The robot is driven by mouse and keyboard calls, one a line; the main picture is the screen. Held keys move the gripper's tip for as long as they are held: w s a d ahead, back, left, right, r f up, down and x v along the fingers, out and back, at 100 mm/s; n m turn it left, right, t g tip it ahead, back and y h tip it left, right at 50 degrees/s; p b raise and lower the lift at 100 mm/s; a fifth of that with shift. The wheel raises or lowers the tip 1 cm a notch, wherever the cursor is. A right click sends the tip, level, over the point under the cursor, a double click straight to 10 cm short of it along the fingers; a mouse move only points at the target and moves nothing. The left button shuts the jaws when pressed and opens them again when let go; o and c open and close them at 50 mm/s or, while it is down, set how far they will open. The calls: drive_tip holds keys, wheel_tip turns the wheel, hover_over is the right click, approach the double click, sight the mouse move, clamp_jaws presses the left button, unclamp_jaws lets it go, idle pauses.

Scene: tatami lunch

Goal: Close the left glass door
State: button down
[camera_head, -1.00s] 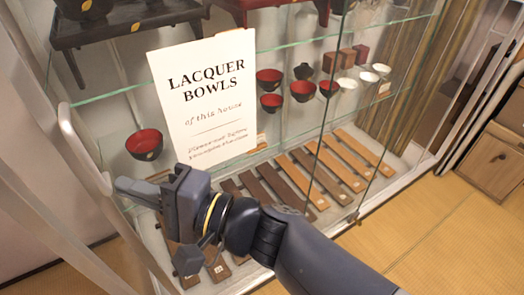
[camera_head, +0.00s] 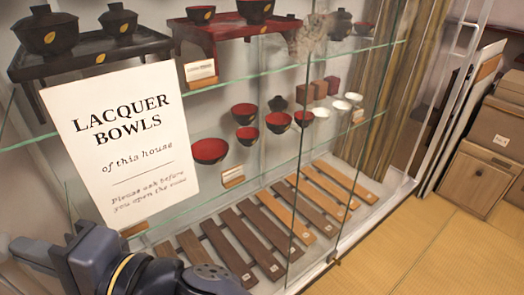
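The glass front of a display cabinet fills most of the view. A clear pane's upright edge (camera_head: 300,160) stands near the middle, and another upright glass edge (camera_head: 366,130) stands to its right. I cannot tell exactly which pane is the left door or how far it is open. My gripper (camera_head: 22,252) is at the lower left corner, beside the cabinet's left side and below the sign. Its fingers are partly cut off and blend together, so their opening is unclear. No handle shows clearly there.
A white "LACQUER BOWLS" sign (camera_head: 125,145) stands at the left. Red-and-black bowls (camera_head: 210,150) and wooden strips (camera_head: 228,250) are inside the cabinet. Wooden boxes (camera_head: 480,175) stand at the right. The tatami floor (camera_head: 425,245) in front is clear.

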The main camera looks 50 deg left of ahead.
drive_tip(key=w+a+v, duration=0.1)
drive_tip(key=w+v, duration=0.1)
drive_tip(key=v, duration=1)
drive_tip(key=shift+w+f+b, duration=0.25)
drive_tip(key=shift+w+b, duration=0.1)
drive_tip(key=shift+b, duration=0.1)
drive_tip(key=shift+a, duration=0.15)
drive_tip(key=x, duration=0.4)
drive_tip(key=s+d+x, duration=0.1)
drive_tip(key=x, duration=0.7)
drive_tip(key=shift+s+d+r+p, duration=0.2)
drive_tip(key=shift+s+p, duration=0.15)
drive_tip(key=shift+s, duration=0.55)
drive_tip(key=shift+w+r, duration=0.1)
